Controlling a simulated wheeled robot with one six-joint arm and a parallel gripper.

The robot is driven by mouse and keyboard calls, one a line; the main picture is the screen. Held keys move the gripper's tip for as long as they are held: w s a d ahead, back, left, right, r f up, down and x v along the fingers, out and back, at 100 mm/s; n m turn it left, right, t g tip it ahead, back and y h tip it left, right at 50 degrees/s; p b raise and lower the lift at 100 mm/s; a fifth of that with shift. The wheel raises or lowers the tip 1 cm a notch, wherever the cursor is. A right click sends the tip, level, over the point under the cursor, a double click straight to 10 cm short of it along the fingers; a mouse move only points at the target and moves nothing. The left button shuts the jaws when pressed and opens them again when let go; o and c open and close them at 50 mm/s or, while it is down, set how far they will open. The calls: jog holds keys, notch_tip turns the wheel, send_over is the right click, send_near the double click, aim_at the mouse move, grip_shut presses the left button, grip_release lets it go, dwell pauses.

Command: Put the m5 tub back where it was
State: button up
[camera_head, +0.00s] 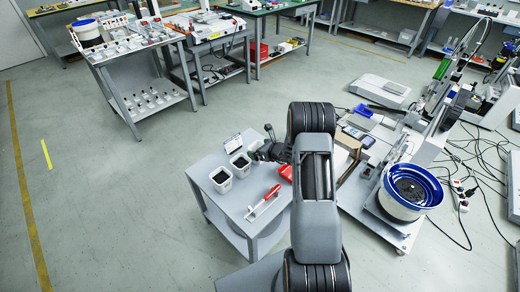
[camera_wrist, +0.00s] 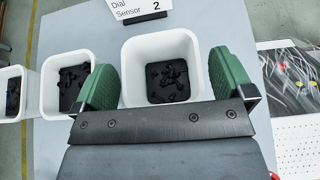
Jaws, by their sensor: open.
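White tubs of small black parts stand on a small grey table (camera_head: 235,205). In the wrist view one tub (camera_wrist: 128,75) is centred between the green fingers of my open gripper (camera_wrist: 163,82), one finger towards each side. I cannot tell whether they touch it. A second tub (camera_wrist: 47,85) stands to its left, and a third (camera_wrist: 3,112) is cut off at the left edge. In the head view two tubs show, the nearer (camera_head: 221,187) and the farther (camera_head: 241,173), with my gripper (camera_head: 262,152) just right of the farther one. No m5 label is readable.
A "Dial Sensor 2" sign (camera_wrist: 137,10) stands behind the centred tub. A red-and-white tool (camera_head: 263,203) and a red item (camera_head: 286,172) lie on the table. A machine with a blue-rimmed bowl (camera_head: 411,190) stands to the right. Floor is clear at left.

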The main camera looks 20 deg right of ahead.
jog(key=p+v, duration=0.1)
jog(key=v, duration=1.1)
jog(key=s+a+r+n+g+y, duration=0.2)
jog(key=s+a+r+n+g, duration=0.1)
jog(key=a+r+n, duration=0.35)
jog(key=s+a+r+n+g+y, duration=0.1)
jog(key=s+a+r+n+g, duration=0.2)
jog(key=a+r+n, duration=0.35)
jog(key=s+a+r+n+g+h, duration=0.1)
jog(key=s+r+n+h, duration=0.1)
jog(key=s+n+h, duration=0.2)
jog(key=s+a+r+n+g+h, duration=0.1)
jog(key=s+a+r+n+h, duration=0.1)
jog(key=s+n, duration=0.8)
jog(key=r+n+h, duration=0.1)
jog(key=n+h, duration=0.1)
jog(key=n, duration=0.2)
jog(key=shift+s+a+r+n, duration=0.15)
jog(key=shift+s+r+n, duration=0.1)
jog(key=shift+n, duration=0.05)
